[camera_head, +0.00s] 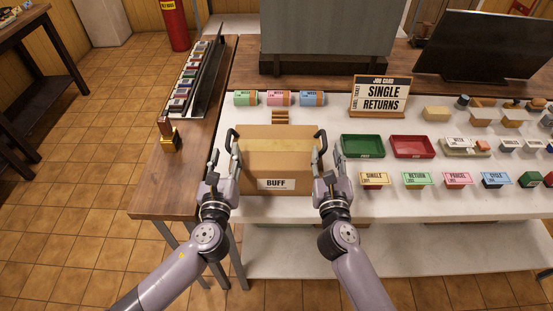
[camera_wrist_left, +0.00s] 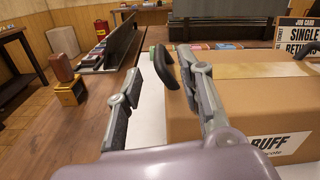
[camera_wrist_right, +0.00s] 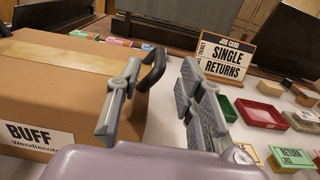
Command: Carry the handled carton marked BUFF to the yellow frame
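The brown carton marked BUFF (camera_head: 277,160) rests upright on the white worktop, with a dark handle on each side. My left gripper (camera_head: 224,162) is open at the carton's left side. In the left wrist view the left handle (camera_wrist_left: 164,67) shows between and beyond its spread fingers. My right gripper (camera_head: 327,162) is open at the right side. In the right wrist view the right handle (camera_wrist_right: 153,68) shows between its spread fingers. Neither gripper is visibly closed on a handle. I cannot make out a yellow frame in these views.
A green tray (camera_head: 362,158) and a red tray (camera_head: 412,157) lie right of the carton. Behind it are small rolls (camera_head: 279,98) and a job card sign (camera_head: 380,97). A stamp (camera_head: 168,140) and a rack (camera_head: 192,80) stand left on the wooden tabletop. Small labelled blocks line the front right.

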